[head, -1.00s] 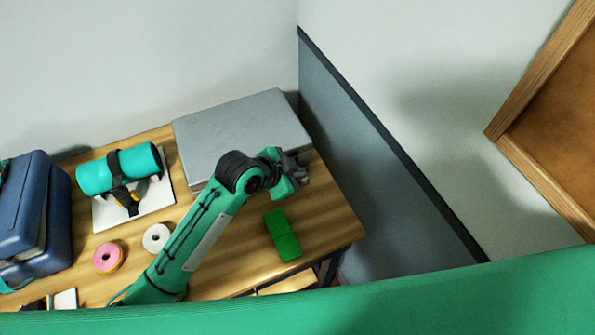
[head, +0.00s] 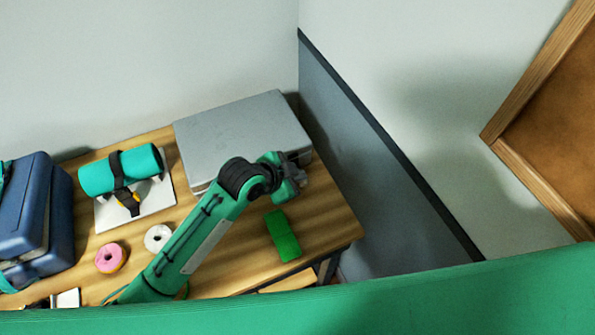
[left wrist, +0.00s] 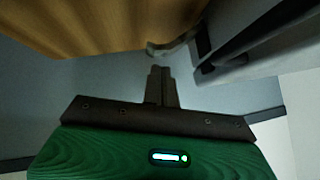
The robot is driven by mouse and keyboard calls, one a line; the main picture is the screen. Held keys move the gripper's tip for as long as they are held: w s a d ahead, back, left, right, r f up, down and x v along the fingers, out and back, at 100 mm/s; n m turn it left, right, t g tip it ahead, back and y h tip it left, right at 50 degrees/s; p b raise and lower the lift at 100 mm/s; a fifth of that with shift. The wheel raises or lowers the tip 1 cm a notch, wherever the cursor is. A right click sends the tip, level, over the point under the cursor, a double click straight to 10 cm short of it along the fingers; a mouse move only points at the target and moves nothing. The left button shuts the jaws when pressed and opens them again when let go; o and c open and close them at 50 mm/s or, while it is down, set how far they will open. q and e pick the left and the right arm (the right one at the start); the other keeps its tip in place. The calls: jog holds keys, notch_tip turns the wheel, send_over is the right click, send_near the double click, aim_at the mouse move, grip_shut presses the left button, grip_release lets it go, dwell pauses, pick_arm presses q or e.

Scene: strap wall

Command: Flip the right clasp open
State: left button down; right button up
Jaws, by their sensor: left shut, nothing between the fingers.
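A grey case (head: 235,135) lies flat at the back right of the wooden table, against the wall. My left gripper (head: 298,176) is at the case's front right corner, shut and empty. In the left wrist view the shut fingertips (left wrist: 160,70) point at a small pale curved metal piece (left wrist: 170,46) beside the case. I cannot tell whether they touch, or whether this piece is the right clasp. Dark fittings (left wrist: 225,60) show along the case edge there. My arm hides much of the case's front in the head view. My right gripper is not in view.
A green block (head: 282,236) lies near the table's front right. A pink roll (head: 110,258), a white roll (head: 158,238) and a strapped teal cylinder (head: 95,180) are left of my arm. A blue case (head: 60,215) stands at far left. A grey wall panel (head: 370,170) bounds the right.

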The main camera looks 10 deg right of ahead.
pick_arm(q)
jog(key=b+v, duration=0.1)
jog(key=v, duration=1.2)
jog(key=shift+s+a+r+b, duration=0.2)
jog(key=shift+a+b, duration=0.05)
jog(key=shift+b, duration=0.15)
